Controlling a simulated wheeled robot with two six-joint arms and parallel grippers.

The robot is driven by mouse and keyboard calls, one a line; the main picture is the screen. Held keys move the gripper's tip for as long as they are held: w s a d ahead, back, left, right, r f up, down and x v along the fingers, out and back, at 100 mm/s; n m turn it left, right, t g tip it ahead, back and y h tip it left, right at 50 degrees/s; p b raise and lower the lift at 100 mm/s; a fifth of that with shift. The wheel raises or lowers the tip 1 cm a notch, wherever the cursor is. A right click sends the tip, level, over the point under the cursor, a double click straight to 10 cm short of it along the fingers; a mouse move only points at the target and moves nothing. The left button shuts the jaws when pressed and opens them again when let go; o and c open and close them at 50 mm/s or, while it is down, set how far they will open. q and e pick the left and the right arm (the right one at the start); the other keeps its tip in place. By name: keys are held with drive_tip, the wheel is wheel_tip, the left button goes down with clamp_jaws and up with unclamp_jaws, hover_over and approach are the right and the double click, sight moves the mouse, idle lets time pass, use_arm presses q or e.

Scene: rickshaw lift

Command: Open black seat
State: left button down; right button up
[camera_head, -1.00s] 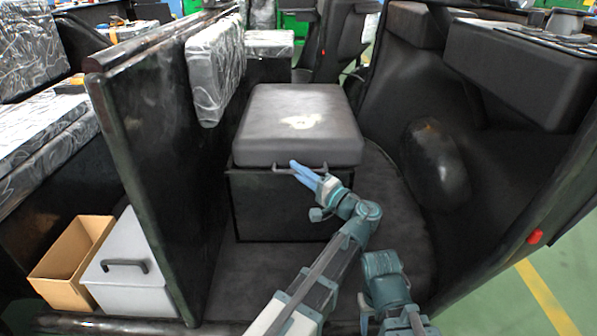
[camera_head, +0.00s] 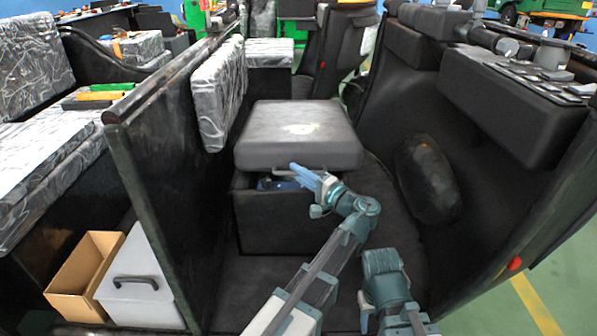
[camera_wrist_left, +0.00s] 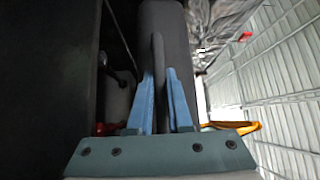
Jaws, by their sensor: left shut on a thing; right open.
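The black seat (camera_head: 298,138) is a thick dark cushion on a black box base (camera_head: 285,223). Its front edge is raised, leaving a dark gap above the base, and something blue (camera_head: 280,184) shows inside. My left gripper (camera_head: 303,173) is at the seat's front edge, shut on the seat handle. In the left wrist view, the handle (camera_wrist_left: 158,78) runs between the two blue fingers (camera_wrist_left: 161,95).
A tall black partition (camera_head: 165,160) stands close on the left. A black side wall with a rounded bulge (camera_head: 427,178) stands on the right. A cardboard box (camera_head: 85,275) and a grey bin (camera_head: 138,285) are at lower left. Dark floor is clear around the base.

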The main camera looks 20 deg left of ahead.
use_arm(q)
drive_tip(key=w+a+r+m+g+h+p, duration=0.15)
drive_tip(key=w+r+p, duration=0.25)
drive_tip(key=r+p, duration=0.85)
drive_tip(key=w+a+r+m+g+h+p, duration=0.15)
drive_tip(key=w+r+p, duration=0.35)
drive_tip(key=r+p, duration=0.75)
drive_tip(key=w+a+r+m+g+h+p, duration=0.1)
drive_tip(key=w+a+r+p, duration=0.3)
drive_tip(key=w+r+p, duration=0.8)
drive_tip(key=shift+w+r+m+p, duration=0.35)
drive_tip(key=shift+w+p, duration=1.2)
drive_tip(key=shift+p, duration=2.95)
drive_tip(key=c, duration=0.8)
unclamp_jaws()
drive_tip(key=shift+c, duration=0.2)
drive_tip(key=shift+d, duration=0.1)
